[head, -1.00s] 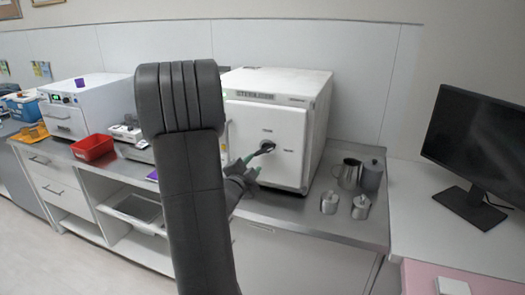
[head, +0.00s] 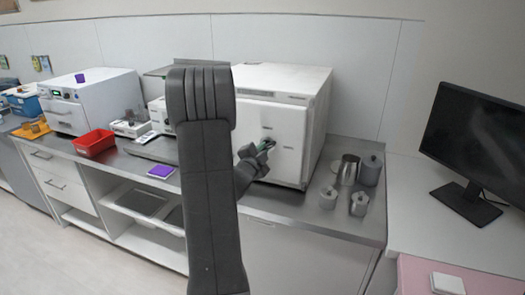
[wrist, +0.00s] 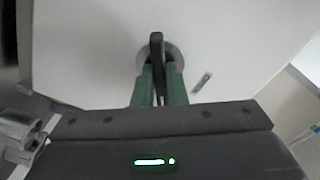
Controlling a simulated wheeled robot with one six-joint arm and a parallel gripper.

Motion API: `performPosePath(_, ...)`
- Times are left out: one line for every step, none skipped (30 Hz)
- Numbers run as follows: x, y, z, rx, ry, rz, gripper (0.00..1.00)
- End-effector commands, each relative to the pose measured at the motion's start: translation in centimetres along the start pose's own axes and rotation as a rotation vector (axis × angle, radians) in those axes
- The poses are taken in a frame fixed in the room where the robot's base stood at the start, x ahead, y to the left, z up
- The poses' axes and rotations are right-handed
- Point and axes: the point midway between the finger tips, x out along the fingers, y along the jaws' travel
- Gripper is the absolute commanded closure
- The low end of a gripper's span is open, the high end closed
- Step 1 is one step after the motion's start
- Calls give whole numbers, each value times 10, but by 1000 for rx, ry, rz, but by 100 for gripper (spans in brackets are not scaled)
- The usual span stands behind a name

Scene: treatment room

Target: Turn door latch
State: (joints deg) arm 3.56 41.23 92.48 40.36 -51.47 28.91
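The door latch (wrist: 156,48) is a dark lever on a round grey hub, on the white front door of a box-shaped sterilizer (head: 318,115). In the wrist view the lever runs down from the hub between the two green fingers of my gripper (wrist: 160,80). The fingers lie close along both sides of the lever, with no clear gap, so my gripper looks shut on it. In the head view my gripper (head: 262,147) is at the middle of the door and hides most of the latch. The door looks closed.
Metal jugs and canisters (head: 348,170) stand on the counter right of the sterilizer. A monitor (head: 478,140) is at the far right. A red tray (head: 94,142), a purple item (head: 162,171) and a second white appliance (head: 95,100) are to the left.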

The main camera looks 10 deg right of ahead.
Motion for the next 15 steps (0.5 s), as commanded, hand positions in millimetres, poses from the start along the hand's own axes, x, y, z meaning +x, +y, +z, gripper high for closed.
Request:
performPosePath(0, 0, 0, 0, 0, 1, 100)
performPosePath(0, 0, 0, 0, 0, 1, 100)
performPosePath(0, 0, 0, 0, 0, 1, 100)
performPosePath(0, 0, 0, 0, 0, 1, 100)
performPosePath(0, 0, 0, 0, 0, 1, 100)
performPosePath(0, 0, 0, 1, 0, 1, 100)
performPosePath(0, 1, 0, 3, 0, 1, 100)
performPosePath(0, 1, 0, 5, 0, 1, 100)
performPosePath(0, 1, 1, 10, 0, 0, 100)
performPosePath(0, 1, 1, 14, 1, 0, 100)
performPosePath(0, 2, 1, 20, 1, -1, 100)
performPosePath(0, 2, 1, 30, 2, -1, 100)
performPosePath(0, 3, 2, 39, 2, -2, 100)
performPosePath(0, 3, 2, 49, 1, -2, 100)
performPosePath(0, 4, 2, 65, 1, -2, 100)
